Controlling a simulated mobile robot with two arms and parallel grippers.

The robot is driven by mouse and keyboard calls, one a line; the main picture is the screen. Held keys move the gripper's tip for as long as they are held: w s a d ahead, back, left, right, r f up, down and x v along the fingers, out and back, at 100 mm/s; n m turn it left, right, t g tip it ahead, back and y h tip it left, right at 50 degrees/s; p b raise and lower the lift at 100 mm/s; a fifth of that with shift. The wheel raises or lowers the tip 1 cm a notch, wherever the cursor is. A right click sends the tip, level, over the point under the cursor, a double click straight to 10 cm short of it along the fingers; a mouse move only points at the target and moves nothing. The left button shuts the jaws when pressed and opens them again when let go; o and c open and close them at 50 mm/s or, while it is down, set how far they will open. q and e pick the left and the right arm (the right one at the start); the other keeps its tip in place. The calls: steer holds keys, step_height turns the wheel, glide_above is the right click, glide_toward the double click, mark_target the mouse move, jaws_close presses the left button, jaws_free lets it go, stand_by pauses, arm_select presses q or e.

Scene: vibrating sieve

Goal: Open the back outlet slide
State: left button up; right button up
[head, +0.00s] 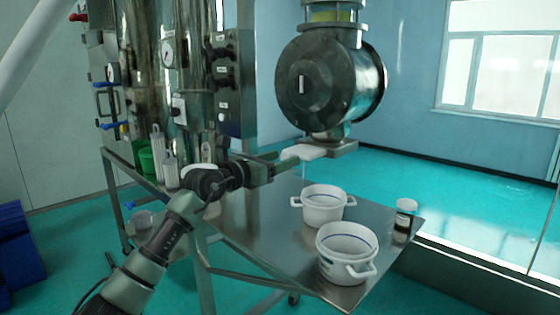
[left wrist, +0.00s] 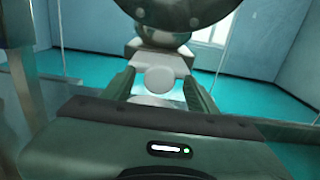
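The sieve (head: 328,85) is a round dark metal drum with an outlet at its bottom. A white slide plate (head: 312,151) juts out to the left of the metal outlet block (head: 340,148). My left gripper (head: 290,157) reaches in from the left to the slide's near end. In the left wrist view, the open gripper (left wrist: 158,88) has one finger on each side of a round white knob (left wrist: 159,79), with a gap showing on both sides. A pale plate (left wrist: 158,101) shows below the knob. My right gripper is out of view.
A white bucket (head: 323,206) stands on the metal table (head: 262,221) below the outlet. Another bucket (head: 345,254) and a white-lidded jar (head: 406,207) stand near its right side. Bottles (head: 170,172) and a green container (head: 146,158) are at the left.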

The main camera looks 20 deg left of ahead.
arm_select(q)
steer(key=shift+s+a+r, duration=0.1)
steer(key=shift+s+a, duration=0.05)
steer(key=shift+s, duration=0.05)
steer(key=shift+s+a+f+b, duration=0.2)
steer(key=shift+s+b, duration=0.1)
steer(key=shift+s, duration=0.2)
steer(key=b+v, duration=0.2)
steer(key=v, duration=0.4)
steer(key=shift+s+r, duration=0.15)
steer(key=shift+s, duration=0.15)
